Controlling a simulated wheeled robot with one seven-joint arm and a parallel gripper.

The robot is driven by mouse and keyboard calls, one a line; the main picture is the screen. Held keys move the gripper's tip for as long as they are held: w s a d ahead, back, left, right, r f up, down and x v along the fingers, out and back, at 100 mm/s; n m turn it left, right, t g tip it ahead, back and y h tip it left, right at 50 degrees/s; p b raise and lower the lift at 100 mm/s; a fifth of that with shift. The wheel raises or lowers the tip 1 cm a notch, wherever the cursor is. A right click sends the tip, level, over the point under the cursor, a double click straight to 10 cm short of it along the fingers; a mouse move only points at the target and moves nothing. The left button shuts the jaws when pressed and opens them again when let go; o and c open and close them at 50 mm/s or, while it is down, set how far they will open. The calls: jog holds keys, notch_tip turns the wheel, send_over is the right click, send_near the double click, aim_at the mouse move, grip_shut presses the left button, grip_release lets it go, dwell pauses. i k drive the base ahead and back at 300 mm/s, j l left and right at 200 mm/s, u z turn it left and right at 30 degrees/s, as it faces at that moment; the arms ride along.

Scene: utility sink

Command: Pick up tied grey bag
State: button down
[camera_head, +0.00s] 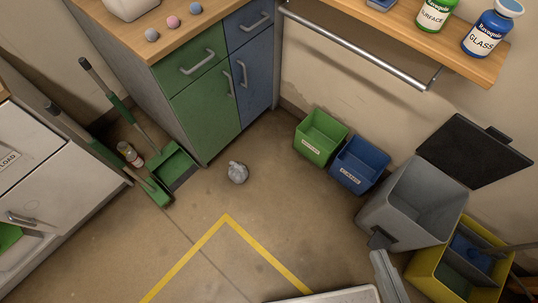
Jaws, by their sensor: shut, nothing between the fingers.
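The tied grey bag (237,172) is a small, crumpled grey bundle with a knot on top. It sits on the open floor in front of the green and blue cabinet, to the right of the green dustpan. What looks like my gripper (379,240) is a small dark end on a light grey link at lower right, in front of the grey bin. It appears shut and empty, well apart from the bag. Its fingertips are too small to make out clearly.
A green dustpan (170,164) lies left of the bag, near a small bottle (130,154). Green (312,151) and blue (352,177) boxes, an open grey bin (398,224) and a yellow bucket (430,279) line the right. Floor around the bag is clear; yellow tape (187,257) marks it.

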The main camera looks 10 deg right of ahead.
aim_at(238, 173)
jog(key=i+j+u, duration=0.3)
jog(key=i+j, duration=0.5)
jog(key=i+j+u, duration=0.3)
jog(key=i+j, duration=0.5)
jog(key=i, duration=0.15)
